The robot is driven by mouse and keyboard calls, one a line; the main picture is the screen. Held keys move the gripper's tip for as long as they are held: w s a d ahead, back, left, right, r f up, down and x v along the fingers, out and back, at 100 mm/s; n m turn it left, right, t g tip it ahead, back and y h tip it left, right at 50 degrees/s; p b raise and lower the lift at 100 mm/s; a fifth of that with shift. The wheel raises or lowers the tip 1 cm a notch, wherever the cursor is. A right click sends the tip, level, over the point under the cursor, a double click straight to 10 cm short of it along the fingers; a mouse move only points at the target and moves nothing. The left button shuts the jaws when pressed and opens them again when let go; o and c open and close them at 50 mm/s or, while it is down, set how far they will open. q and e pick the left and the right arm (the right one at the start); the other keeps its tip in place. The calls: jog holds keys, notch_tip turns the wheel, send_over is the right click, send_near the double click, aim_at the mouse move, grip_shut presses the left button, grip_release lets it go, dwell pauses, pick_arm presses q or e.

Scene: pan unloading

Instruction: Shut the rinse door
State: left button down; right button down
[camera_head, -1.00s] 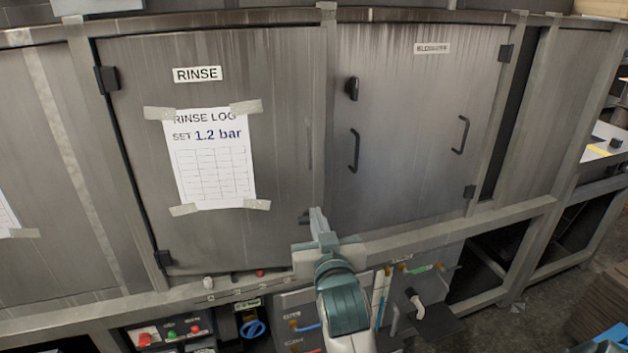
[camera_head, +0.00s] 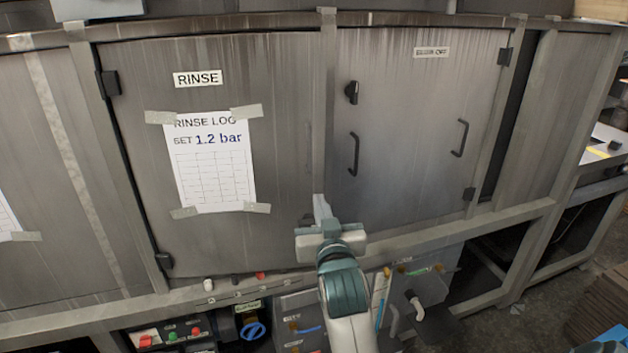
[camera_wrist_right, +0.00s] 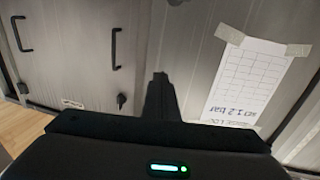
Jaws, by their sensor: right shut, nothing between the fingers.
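The grey rinse door (camera_head: 275,95) carries a RINSE label and a taped rinse log sheet (camera_head: 210,165). Its black hinges are on its left edge. The door lies flush or nearly flush with the frame; I cannot tell whether a small gap remains at its right edge. My right gripper (camera_head: 321,208) is shut and empty, in front of the post at the door's lower right edge. Contact cannot be made out. In the right wrist view, its dark fingers (camera_wrist_right: 160,88) point between the sheet and the neighbouring door. My left gripper is not in view.
The neighbouring door (camera_head: 410,125) on the right has black handles and a dark knob (camera_head: 352,92). Below run a frame rail (camera_head: 450,228), a blue valve wheel (camera_head: 253,328) and a button panel (camera_head: 170,334).

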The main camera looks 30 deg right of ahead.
aim_at(314, 182)
jog(key=p+x, duration=0.3)
jog(key=x, duration=0.7)
jog(key=shift+w, duration=0.1)
